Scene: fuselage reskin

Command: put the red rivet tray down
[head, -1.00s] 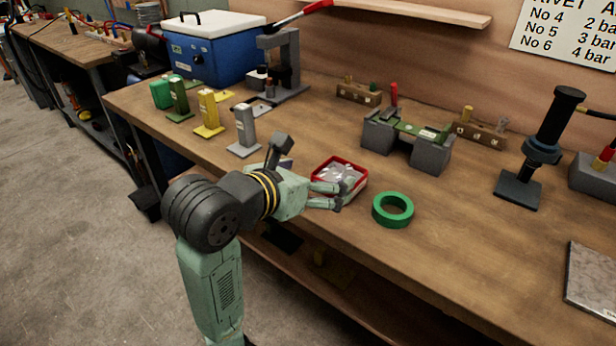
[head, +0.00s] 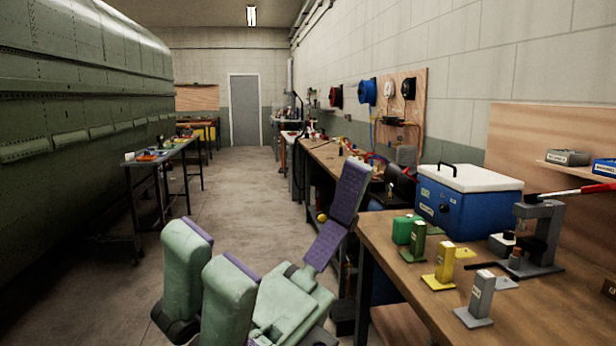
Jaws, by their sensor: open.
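The red rivet tray is not in this view. My gripper (head: 278,215) is close in front of the camera at the lower middle, with green fingers and purple pads. Two fingers stand on its left and one long finger reaches up on its right. The fingers are spread wide and nothing shows between them. The gripper is left of the near wooden bench (head: 415,272), in front of the aisle floor.
On the near bench stand a blue cooler with a white lid (head: 468,205), a green block (head: 403,229), a yellow stand (head: 444,266), a grey stand (head: 481,298) and a grey press (head: 540,235). A green fuselage (head: 80,110) lines the left. The aisle (head: 240,185) is clear.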

